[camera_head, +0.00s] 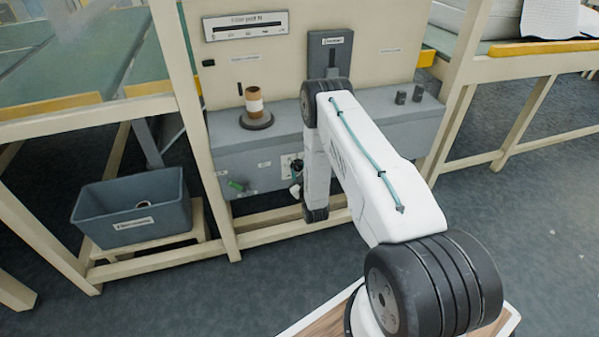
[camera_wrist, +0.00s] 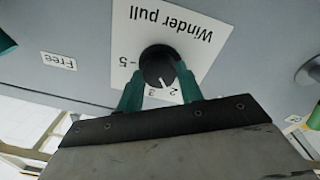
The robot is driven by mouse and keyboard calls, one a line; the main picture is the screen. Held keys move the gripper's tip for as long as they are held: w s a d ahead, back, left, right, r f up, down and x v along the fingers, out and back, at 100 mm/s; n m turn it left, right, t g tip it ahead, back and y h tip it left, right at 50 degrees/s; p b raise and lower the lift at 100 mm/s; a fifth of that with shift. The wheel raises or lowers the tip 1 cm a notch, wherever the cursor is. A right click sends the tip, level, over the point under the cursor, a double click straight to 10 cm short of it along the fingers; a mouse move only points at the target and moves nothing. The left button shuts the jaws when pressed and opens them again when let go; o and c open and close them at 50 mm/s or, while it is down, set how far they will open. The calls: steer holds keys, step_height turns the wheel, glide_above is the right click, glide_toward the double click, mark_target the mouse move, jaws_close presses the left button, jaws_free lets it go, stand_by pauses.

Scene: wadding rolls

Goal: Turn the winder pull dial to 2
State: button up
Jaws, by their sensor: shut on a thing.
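The winder pull dial (camera_wrist: 158,62) is a round black knob on a white plate (camera_wrist: 205,55) lettered "Winder pull", upside down in the wrist view. The figures 5, 3 and 2 show around its lower side. A small white mark on the knob's lower edge points between the 3 and the 2; its exact reading is hard to tell. My gripper (camera_wrist: 160,72) is shut on the dial, with one green finger on each side. In the head view the white plate (camera_head: 286,162) shows on the grey machine front, partly hidden by my arm.
A "Free" label (camera_wrist: 58,61) and a green part (camera_wrist: 4,42) lie left in the wrist view; a grey rounded part (camera_wrist: 310,72) is at right. A brown roll (camera_head: 254,100) stands on the machine ledge. A grey bin (camera_head: 135,215) stands at lower left.

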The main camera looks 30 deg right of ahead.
stand_by(0.3)
steer(key=o, duration=1)
steer(key=shift+a, duration=0.1)
steer(key=v, duration=0.8)
steer(key=shift+w, duration=0.1)
